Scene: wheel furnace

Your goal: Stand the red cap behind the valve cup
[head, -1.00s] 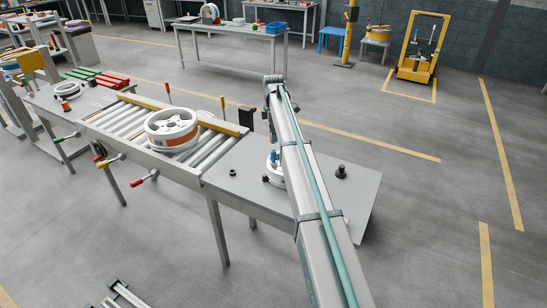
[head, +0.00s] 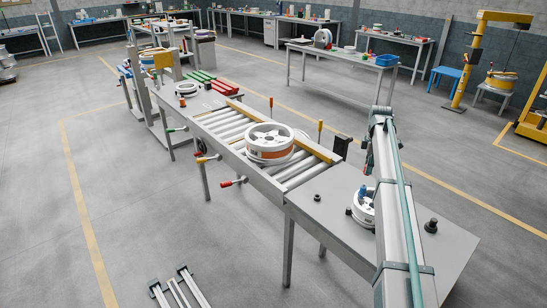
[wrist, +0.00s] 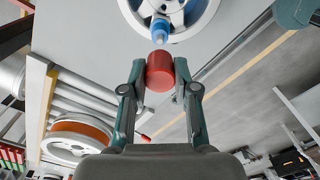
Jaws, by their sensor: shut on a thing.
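In the wrist view, my gripper (wrist: 160,78) is shut on the red cap (wrist: 160,70), a plain red cylinder held between the two fingers. Just beyond the cap is a blue piece with a pale tip (wrist: 160,28), in front of a white spoked wheel (wrist: 190,12). That wheel (head: 358,212) and blue piece (head: 363,191) show in the head view on the grey table, partly behind my arm. I cannot tell for sure which thing is the valve cup. The red cap and fingertips cannot be made out in the head view.
The grey table (head: 330,215) carries several small dark fittings, including a black knob (head: 431,226) at right. A roller conveyor (head: 225,125) with an orange-banded wheel (head: 269,143) adjoins it at left. Bare table top lies around the fittings.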

